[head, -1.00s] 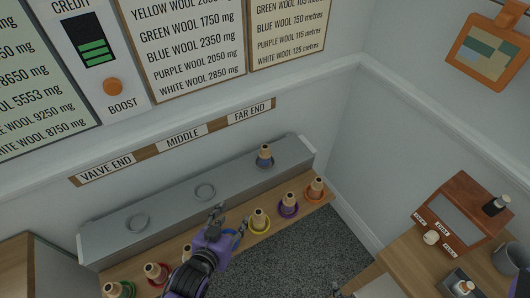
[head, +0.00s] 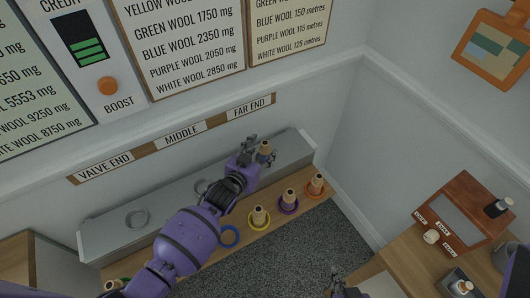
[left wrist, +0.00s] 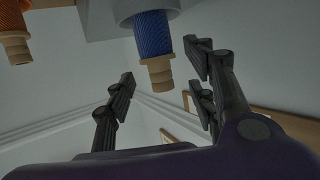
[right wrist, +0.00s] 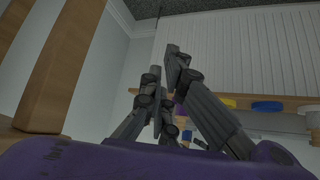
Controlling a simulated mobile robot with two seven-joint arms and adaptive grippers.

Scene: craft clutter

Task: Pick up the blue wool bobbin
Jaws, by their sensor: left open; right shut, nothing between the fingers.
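The blue wool bobbin (head: 265,151) stands on the grey metal bench under the FAR END label, its wooden top visible. My left gripper (head: 258,148) is open beside the bobbin and partly covers it in the head view. In the left wrist view the bobbin (left wrist: 155,42) appears upside down, its wooden end between the spread fingertips. I see no firm contact. My right gripper (head: 338,278) is low in the head view, well away from the bobbin; its shut, empty fingers (right wrist: 168,68) show in the right wrist view.
On the wooden shelf below stand yellow (head: 259,217), purple (head: 289,201) and orange (head: 315,186) bobbins and an empty blue ring (head: 228,236). The wall is close behind. A wooden desk (head: 410,225) is at right.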

